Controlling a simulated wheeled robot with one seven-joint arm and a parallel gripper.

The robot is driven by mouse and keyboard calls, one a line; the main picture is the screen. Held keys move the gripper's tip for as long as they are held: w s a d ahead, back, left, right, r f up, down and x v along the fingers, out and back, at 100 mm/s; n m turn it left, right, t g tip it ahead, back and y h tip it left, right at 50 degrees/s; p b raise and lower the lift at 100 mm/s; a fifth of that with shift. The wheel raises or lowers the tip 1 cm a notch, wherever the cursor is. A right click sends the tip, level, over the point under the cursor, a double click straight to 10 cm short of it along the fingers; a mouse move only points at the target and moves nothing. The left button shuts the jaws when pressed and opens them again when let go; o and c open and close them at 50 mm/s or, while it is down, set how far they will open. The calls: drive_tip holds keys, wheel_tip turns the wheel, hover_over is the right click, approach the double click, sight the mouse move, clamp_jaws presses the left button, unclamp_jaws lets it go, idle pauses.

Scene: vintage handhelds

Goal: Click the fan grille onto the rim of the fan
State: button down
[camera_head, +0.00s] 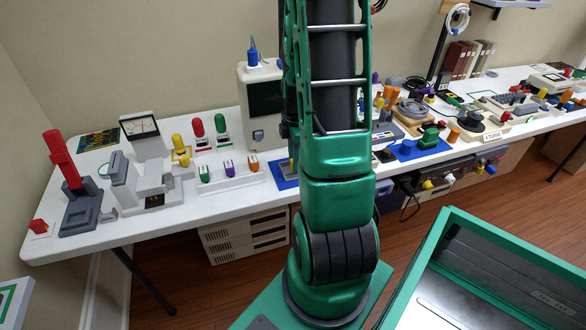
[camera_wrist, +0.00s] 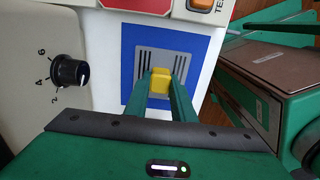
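A grey panel with dark slits (camera_wrist: 150,62), which looks like the grille, lies over a blue pad (camera_wrist: 130,55) in the wrist view. A yellow block (camera_wrist: 160,78) stands at its near edge. My gripper (camera_wrist: 161,84) has its two green fingers on either side of the yellow block. Whether they press on it or stand slightly apart cannot be told. In the head view my arm hides the gripper and most of the blue pad (camera_head: 281,173). I cannot make out the fan for sure in either view.
A beige device with a black dial (camera_wrist: 69,73) stands close left of the fingers. The white table (camera_head: 120,228) is crowded; a red lever device (camera_head: 68,180), a meter (camera_head: 140,127) and a holder with coloured plugs (camera_head: 228,178) stand to the left. The floor lies beyond its front edge.

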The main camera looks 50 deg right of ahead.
drive_tip(key=shift+r, duration=2.5)
